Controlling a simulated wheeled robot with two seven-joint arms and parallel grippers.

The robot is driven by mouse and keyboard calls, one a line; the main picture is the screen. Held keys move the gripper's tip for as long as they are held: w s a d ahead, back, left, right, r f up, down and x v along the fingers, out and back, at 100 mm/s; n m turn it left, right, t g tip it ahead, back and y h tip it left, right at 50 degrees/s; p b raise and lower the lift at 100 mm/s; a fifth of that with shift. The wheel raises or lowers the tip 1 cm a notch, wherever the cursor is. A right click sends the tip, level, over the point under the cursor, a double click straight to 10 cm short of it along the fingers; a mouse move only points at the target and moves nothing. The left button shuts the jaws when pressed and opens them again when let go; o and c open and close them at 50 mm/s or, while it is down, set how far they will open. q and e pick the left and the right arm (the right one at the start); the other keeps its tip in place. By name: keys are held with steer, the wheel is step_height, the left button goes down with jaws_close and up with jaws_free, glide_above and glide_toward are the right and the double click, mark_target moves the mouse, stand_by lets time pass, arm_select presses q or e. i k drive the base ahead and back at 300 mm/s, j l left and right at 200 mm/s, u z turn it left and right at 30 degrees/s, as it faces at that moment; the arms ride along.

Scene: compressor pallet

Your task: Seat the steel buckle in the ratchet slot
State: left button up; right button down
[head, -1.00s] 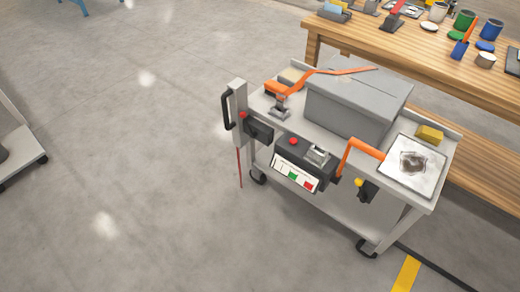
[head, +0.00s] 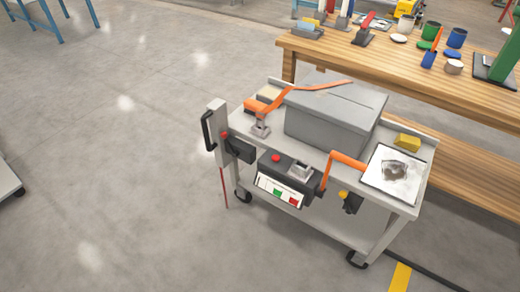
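A small steel buckle (head: 261,129) is at the lower end of an orange strap (head: 262,104), on the left part of the grey cart's top (head: 402,203). The strap runs up over the large grey box (head: 336,113). A steel fitting (head: 300,171), which looks like the ratchet, sits on the black unit at the cart's front edge, apart from the buckle. Its slot is too small to make out. A second orange strap piece (head: 345,160) stands to its right. Neither of my grippers is in view.
The cart has a black handle (head: 208,131) on an upright post at left, a red button (head: 276,158), a panel (head: 279,191) and a stained white sheet (head: 394,173). A wooden bench (head: 380,70) with cans and tools stands behind.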

mark_target(290, 184)
steer(key=i+j+u, duration=0.15)
steer(key=i+j, duration=0.15)
steer(key=i+j+u, duration=0.2)
steer(key=i, duration=0.2)
steer(key=i+j+u, duration=0.15)
steer(key=i, duration=0.2)
